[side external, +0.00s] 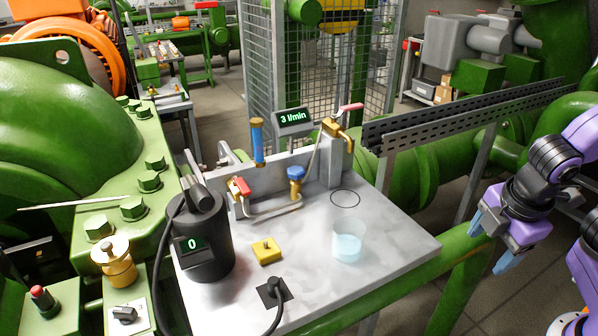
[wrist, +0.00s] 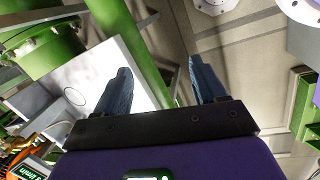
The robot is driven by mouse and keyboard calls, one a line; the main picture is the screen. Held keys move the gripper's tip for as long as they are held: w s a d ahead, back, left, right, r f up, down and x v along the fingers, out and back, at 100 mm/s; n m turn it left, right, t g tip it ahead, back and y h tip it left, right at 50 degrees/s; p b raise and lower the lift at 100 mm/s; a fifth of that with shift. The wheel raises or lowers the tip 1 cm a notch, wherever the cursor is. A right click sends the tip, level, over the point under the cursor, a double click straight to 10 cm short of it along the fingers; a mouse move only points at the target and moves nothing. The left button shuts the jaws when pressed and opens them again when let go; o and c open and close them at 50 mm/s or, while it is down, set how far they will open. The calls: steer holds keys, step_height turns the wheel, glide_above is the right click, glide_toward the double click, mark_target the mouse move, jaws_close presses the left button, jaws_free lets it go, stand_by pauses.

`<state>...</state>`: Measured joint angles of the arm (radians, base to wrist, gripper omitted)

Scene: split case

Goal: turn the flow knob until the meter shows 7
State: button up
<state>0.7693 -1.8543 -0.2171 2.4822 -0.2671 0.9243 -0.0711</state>
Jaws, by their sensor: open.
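The meter (side external: 293,118) is a small grey display at the back of the work table and reads "3 l/min". Part of it also shows upside down in the wrist view (wrist: 30,171). A blue knob (side external: 296,173) sits on a brass valve in the pipework below the meter; it appears to be the flow knob. My gripper (side external: 489,243) is open and empty, off the table's right edge and well away from the knob. Its two blue fingers are apart in the wrist view (wrist: 158,66), where I cannot make out the knob.
A clear beaker of pale blue liquid (side external: 348,242) stands on the grey table (side external: 400,236), near a drawn circle. A brass tap (side external: 338,135) with a red handle rises behind. A black cylinder (side external: 205,245) showing "0", a red-handled valve (side external: 239,187) and a yellow block (side external: 266,251) are leftward.

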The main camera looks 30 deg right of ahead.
steer(key=w+n+t+h, duration=0.2)
steer(key=w+n, duration=0.1)
steer(key=w, duration=0.4)
steer(key=n+t+y, duration=0.3)
steer(key=n+t, duration=0.7)
steer(key=n, duration=0.7)
glide_toward(298, 172)
steer(key=x, duration=0.8)
steer(key=shift+w+d+f, duration=0.1)
steer(key=shift+w, duration=0.3)
steer(key=c, duration=1.1)
